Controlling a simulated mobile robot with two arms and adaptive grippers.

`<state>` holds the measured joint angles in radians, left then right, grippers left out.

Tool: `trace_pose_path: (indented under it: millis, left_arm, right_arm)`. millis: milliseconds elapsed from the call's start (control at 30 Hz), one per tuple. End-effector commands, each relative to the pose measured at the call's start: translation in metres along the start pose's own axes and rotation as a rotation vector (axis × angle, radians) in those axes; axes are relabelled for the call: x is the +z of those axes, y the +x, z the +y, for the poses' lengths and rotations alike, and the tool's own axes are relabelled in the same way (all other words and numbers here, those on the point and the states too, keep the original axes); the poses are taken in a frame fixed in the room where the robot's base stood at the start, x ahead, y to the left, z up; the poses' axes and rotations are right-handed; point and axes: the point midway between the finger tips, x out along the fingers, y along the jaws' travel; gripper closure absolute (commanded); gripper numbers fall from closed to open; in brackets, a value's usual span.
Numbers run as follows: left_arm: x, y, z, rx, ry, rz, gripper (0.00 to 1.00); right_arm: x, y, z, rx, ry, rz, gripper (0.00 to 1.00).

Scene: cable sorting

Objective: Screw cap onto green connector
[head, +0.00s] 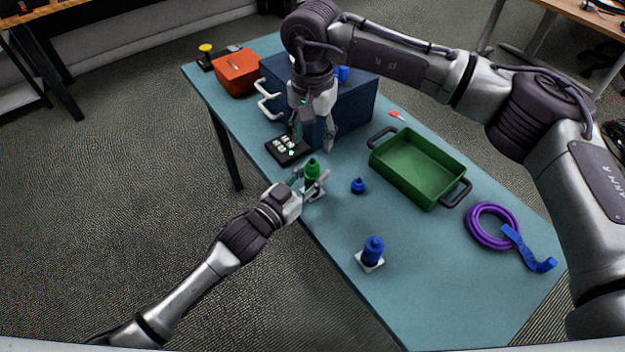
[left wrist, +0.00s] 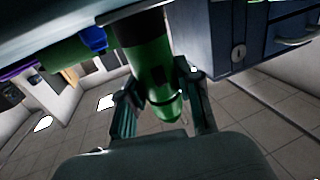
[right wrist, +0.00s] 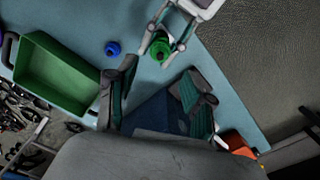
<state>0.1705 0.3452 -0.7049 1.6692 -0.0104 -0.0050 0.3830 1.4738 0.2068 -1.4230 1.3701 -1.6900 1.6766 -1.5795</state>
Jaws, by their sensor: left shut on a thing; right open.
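My left gripper (head: 314,188) is shut on the connector, one finger on each side. My right gripper (head: 313,146) is open and empty, pointing down just behind the connector. In the right wrist view the connector's round green top (right wrist: 160,50) lies beyond the open fingers, apart from them.
A dark blue box (head: 355,105) stands behind my right gripper. A blue cap (head: 358,186), a blue connector (head: 373,249), a green tray (head: 430,180) and a purple cable (head: 472,228) lie to the right.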

Motion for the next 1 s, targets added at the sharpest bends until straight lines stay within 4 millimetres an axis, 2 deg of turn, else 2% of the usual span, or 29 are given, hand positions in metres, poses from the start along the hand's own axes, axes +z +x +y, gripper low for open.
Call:
trace_pose_path:
  millis: [100, 200, 333, 500, 800, 1000]
  left_arm:
    - [0.000, 0.000, 0.000, 0.000, 0.000, 0.000, 1.00]
    - [0.000, 0.000, 0.000, 0.000, 0.000, 0.000, 1.00]
    - [0.000, 0.000, 0.000, 0.000, 0.000, 0.000, 1.00]
    - [0.000, 0.000, 0.000, 0.000, 0.000, 0.000, 1.00]
    - [0.000, 0.000, 0.000, 0.000, 0.000, 0.000, 1.00]
    - [0.000, 0.000, 0.000, 0.000, 0.000, 0.000, 1.00]
  right_arm:
    - [0.000, 0.000, 0.000, 0.000, -0.253, 0.000, 0.48]
    - [0.000, 0.000, 0.000, 0.000, -0.427, 0.000, 0.48]
    - [0.000, 0.000, 0.000, 0.000, -0.576, 0.000, 0.48]
    - [0.000, 0.000, 0.000, 0.000, -0.647, 0.000, 0.48]
    - [0.000, 0.001, 0.000, 0.000, -0.649, 0.000, 0.48]
    - [0.000, 0.017, 0.000, 0.001, -0.648, -0.003, 0.48]
